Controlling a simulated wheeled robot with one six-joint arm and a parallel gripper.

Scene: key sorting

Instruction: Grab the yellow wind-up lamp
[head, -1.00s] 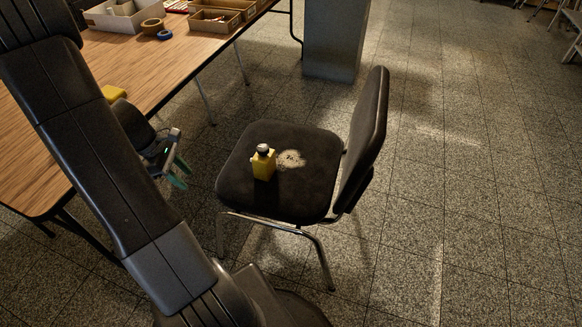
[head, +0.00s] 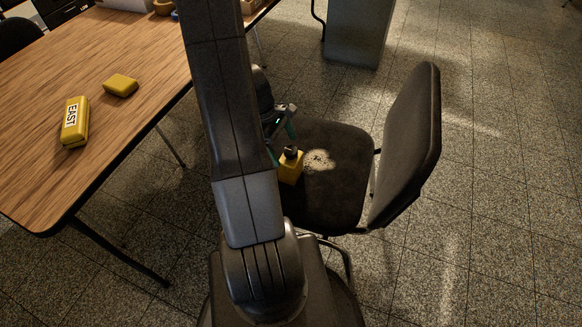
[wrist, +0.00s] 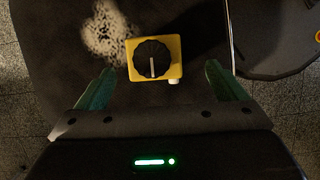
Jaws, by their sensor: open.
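The yellow wind-up lamp (head: 290,170) is a small upright box with a black knob on top. It stands on the black chair seat (head: 330,195) beside a pale worn patch. In the wrist view the lamp (wrist: 176,58) is seen from above, with its round ridged knob. My gripper (wrist: 159,70) is open, with its green fingers spread to the left and right of the lamp and apart from it. In the head view my gripper (head: 281,128) is just over the lamp's far side, and my arm hides part of the seat's left side.
The chair backrest (head: 410,150) rises to the right of the seat. A wooden table (head: 130,60) at left holds a yellow case marked EAST (head: 75,122) and a smaller yellow block (head: 121,85). A grey pillar (head: 358,30) stands behind. The floor at right is clear.

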